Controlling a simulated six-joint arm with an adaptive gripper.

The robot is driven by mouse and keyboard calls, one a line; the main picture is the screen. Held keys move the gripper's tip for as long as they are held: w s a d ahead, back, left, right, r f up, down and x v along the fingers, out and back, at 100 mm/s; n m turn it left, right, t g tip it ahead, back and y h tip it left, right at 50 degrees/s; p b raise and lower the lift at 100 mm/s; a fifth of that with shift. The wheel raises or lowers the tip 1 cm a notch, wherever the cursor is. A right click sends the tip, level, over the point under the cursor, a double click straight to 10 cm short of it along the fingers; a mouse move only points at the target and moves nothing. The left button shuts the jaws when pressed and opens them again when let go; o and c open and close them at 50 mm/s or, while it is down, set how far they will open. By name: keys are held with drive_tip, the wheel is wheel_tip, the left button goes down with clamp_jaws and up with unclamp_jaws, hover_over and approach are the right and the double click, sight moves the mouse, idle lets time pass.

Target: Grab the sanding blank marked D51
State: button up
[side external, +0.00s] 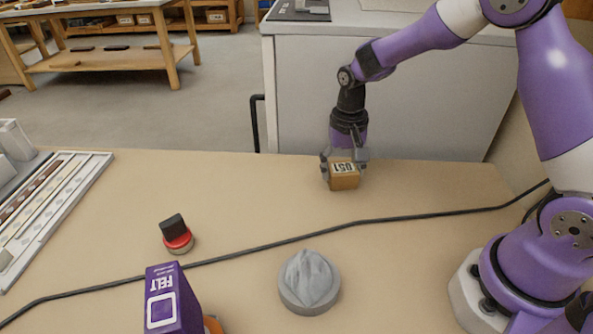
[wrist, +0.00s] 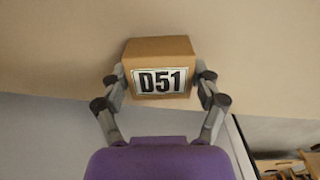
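The sanding blank (side external: 344,182) is a small tan block with a white label marked D51. It is at the far edge of the bench in the side external view, and its label appears upside down there. In the wrist view the blank (wrist: 160,55) sits between the two fingers with the D51 label facing the camera. My gripper (side external: 343,165) has its fingers on both sides of the blank, and they appear to press against it. The fingers also show in the wrist view (wrist: 160,82). Whether the blank rests on the bench or hangs just above it is hard to tell.
A black cable (side external: 300,238) crosses the bench. A grey round piece (side external: 309,284), a purple FELT box (side external: 172,300) and a red round item with a dark block (side external: 176,233) stand nearer the camera. A white tray (side external: 75,190) lies left. The bench around the blank is clear.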

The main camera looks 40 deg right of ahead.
drive_tip(key=shift+c, duration=0.6)
